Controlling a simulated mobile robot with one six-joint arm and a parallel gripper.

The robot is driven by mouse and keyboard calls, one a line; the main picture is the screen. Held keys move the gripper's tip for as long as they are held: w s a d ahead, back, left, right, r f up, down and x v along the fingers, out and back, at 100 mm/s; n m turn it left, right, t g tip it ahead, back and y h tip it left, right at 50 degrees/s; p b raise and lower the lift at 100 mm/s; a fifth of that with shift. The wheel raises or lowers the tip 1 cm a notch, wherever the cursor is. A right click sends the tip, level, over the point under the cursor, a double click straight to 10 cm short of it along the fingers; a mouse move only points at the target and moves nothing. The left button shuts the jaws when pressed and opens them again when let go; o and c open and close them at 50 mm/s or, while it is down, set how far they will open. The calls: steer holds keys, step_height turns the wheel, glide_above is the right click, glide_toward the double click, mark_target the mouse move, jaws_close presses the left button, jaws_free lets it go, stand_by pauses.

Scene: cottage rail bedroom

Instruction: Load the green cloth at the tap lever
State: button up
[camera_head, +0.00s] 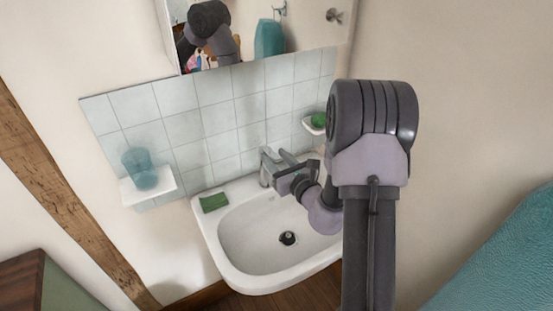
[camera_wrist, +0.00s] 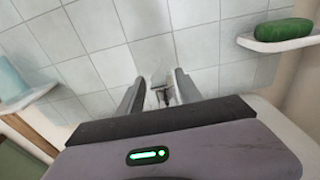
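The green cloth (camera_head: 214,202) lies as a small folded rectangle on the back left corner of the white washbasin (camera_head: 222,250). The grey tap (camera_head: 266,168) stands at the basin's back edge, partly hidden by my gripper (camera_head: 284,170). My gripper is close to the tap, right of the cloth and apart from it. In the wrist view, the two fingers of my gripper (camera_wrist: 158,88) are spread. A small dark and grey part, likely of the tap, shows between them; I cannot tell whether they touch it. The cloth is not visible in the wrist view.
A teal cup (camera_head: 140,168) stands on a white shelf (camera_head: 150,187) at left. Tiles and a mirror cabinet (camera_head: 300,40) are behind the basin. The bowl is empty.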

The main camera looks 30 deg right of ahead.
steer(key=s+r+p, duration=0.1)
steer(key=s+p, duration=0.8)
steer(key=s, duration=0.8)
steer(key=shift+s+d, duration=0.15)
steer(key=shift+d, duration=0.15)
steer(key=shift+r, duration=0.15)
